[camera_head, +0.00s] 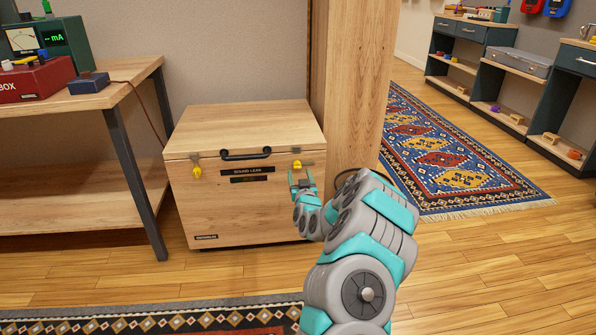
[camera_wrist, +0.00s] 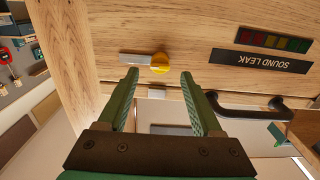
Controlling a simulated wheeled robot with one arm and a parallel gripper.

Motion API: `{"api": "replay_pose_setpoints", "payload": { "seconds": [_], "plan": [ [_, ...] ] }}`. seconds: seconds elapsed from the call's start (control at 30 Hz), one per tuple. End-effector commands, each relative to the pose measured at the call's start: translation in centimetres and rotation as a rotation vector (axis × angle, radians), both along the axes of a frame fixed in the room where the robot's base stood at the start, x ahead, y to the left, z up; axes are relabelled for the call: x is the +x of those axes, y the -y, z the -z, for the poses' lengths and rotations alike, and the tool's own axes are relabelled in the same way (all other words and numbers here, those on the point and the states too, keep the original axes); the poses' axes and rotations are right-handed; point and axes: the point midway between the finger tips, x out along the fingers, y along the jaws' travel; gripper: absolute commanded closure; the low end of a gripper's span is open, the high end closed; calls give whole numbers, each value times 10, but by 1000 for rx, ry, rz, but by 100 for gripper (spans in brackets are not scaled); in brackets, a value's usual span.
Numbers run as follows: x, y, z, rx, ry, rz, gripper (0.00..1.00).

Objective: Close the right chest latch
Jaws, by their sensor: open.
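The wooden chest (camera_head: 235,205) stands on the floor with its lid down. Its right latch (camera_head: 298,164) has a yellow knob and lies sideways near the lid seam. In the wrist view the right latch (camera_wrist: 160,63) shows a yellow round part with a silver bar beside it, and a small pale catch (camera_wrist: 157,93) lies across the seam. The left latch (camera_head: 196,173) hangs down with its yellow end lowest. My gripper (camera_head: 301,176) is open and empty in front of the chest, just below the right latch. In the wrist view, my gripper's green fingers (camera_wrist: 159,73) flank the latch without visible contact.
A black handle (camera_head: 246,154) sits at the lid's front edge, left of the right latch. A wooden post (camera_head: 352,80) rises close to the chest's right side. A workbench (camera_head: 110,98) stands to the left. A patterned rug (camera_head: 435,157) lies at right.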

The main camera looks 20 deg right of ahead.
Motion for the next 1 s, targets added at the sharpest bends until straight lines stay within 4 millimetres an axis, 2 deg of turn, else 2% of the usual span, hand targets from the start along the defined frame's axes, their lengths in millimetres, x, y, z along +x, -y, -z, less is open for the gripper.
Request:
{"api": "replay_pose_setpoints", "payload": {
  "seconds": [0.3, 0.8, 1.0],
  "plan": [
    [30, 8, 1, -3, -1, 0, 33],
    [37, 10, 1, 2, -3, -1, 33],
    [37, 10, 1, 2, -2, 0, 56]
  ]
}}
